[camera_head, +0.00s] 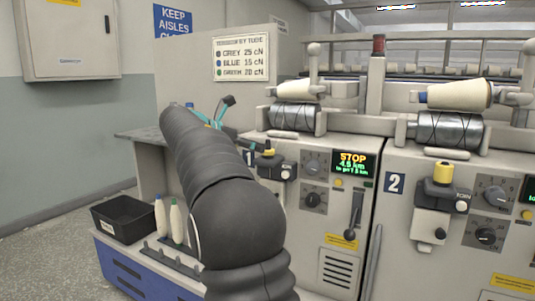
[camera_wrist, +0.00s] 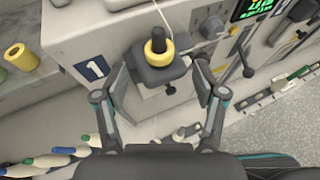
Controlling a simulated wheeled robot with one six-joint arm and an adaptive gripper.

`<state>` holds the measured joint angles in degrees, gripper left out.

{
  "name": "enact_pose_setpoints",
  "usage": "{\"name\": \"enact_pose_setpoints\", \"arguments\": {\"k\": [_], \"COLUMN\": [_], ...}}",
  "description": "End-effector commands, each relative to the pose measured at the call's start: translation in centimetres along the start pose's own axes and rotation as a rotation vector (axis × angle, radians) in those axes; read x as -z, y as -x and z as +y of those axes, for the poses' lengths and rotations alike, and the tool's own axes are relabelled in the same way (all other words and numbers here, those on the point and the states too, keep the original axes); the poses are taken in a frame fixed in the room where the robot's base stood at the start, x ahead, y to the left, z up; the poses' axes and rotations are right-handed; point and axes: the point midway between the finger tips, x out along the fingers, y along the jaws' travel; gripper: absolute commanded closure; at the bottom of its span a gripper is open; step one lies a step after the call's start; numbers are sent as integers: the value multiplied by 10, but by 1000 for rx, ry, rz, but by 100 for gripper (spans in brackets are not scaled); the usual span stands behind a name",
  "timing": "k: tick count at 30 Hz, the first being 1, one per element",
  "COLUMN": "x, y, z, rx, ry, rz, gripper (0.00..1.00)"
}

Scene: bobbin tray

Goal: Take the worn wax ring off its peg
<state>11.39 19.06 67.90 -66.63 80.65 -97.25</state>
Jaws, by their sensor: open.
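In the wrist view a yellow wax ring (camera_wrist: 155,52) sits around a black upright peg (camera_wrist: 158,36) on a dark block of the unit marked 1. The same ring shows small in the head view (camera_head: 269,152), close to my arm. My gripper (camera_wrist: 160,82) is open and empty. Its two fingers stand apart to the left and right of the block, with the ring between and a little beyond the tips in the picture. I cannot tell the height gap. In the head view my arm hides most of the gripper. Wear on the ring is too small to judge.
Unit 2 has its own yellow ring (camera_head: 443,173) on a peg. A lit STOP display (camera_head: 352,163) and a lever (camera_head: 353,215) are right of the first peg. A black bin (camera_head: 122,220) and bobbins (camera_head: 177,221) stand at lower left. A thread runs near the peg.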

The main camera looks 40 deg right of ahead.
Motion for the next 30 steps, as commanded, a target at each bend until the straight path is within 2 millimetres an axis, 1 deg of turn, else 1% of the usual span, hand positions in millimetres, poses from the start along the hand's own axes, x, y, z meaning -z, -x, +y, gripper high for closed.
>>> {"name": "enact_pose_setpoints", "arguments": {"k": [9, 12, 17, 18, 20, 21, 23, 30], "x": [2, 2, 2, 2, 2, 2, 2, 2], "y": [-42, -47, -47, -47, -47, -47, -47, -46], "z": [0, 1, 1, 1, 1, 1, 1, 1], "rx": [3, 1, 1, 1, 1, 1, 1, 1], "ry": [0, 0, 0, 0, 0, 0, 0, 0], "rz": [1, 1, 1, 1, 1, 1, 1, 1], "gripper": [30, 30, 30, 35, 50, 60, 74, 74]}}
